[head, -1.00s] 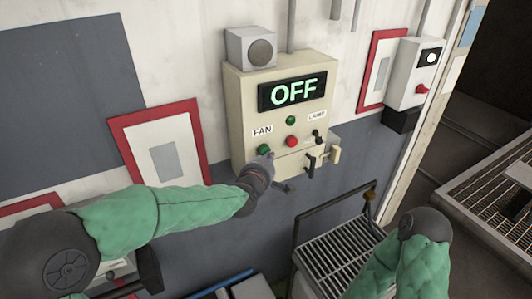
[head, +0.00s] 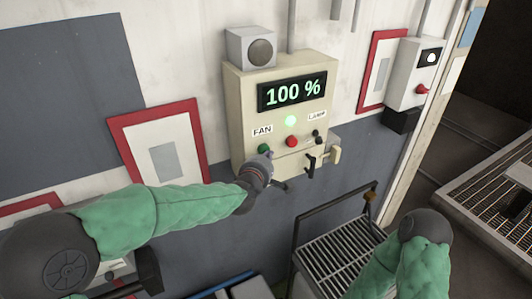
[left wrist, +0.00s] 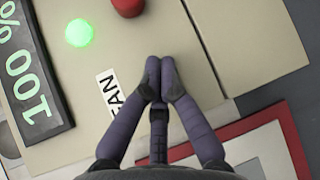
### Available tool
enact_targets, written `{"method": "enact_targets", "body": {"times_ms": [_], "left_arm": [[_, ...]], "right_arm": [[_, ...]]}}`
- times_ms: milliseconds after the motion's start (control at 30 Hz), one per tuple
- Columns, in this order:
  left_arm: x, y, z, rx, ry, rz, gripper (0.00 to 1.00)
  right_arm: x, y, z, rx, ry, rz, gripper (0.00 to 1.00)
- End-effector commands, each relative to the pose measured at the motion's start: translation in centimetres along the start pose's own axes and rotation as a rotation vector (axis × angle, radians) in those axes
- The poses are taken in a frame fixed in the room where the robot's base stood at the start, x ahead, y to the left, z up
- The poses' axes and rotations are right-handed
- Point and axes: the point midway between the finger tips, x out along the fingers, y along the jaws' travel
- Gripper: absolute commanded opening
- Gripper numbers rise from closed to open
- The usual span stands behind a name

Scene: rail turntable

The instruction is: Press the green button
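A cream control box (head: 240,105) hangs on the wall. Its green button (head: 264,148) sits below the "FAN" label (head: 262,131), left of a red button (head: 292,142). The display (head: 292,91) reads "100 %", and a round green lamp (head: 291,121) glows below it. My left gripper (head: 268,157) is just below and in front of the green button. In the left wrist view its fingers (left wrist: 160,64) are together and empty beside the "FAN" label, hiding the green button. I cannot tell if they touch it. My right gripper is out of view.
A black lever (head: 310,164) and a beige handle (head: 335,151) stick out at the box's lower right. A grated cart (head: 342,240) stands below. Red-framed sheets and a switch box (head: 413,75) are on the wall.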

Motion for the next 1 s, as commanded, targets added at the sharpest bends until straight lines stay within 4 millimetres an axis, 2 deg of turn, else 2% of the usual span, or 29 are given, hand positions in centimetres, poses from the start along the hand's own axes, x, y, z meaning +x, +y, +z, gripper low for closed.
{"method": "enact_targets", "body": {"times_ms": [400, 767, 1000], "left_arm": [[-1.1, -0.3, 1.0, 0.0, -0.001, 0.001, 0.0], [-1.2, -0.4, 1.1, 0.0, 0.0, 0.001, 0.0], [-2.4, -0.9, 2.4, 0.001, -0.002, 0.0, 0.0]], "right_arm": [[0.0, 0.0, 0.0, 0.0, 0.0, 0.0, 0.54], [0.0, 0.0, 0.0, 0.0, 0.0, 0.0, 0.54], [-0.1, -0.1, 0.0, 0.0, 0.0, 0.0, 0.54]]}}
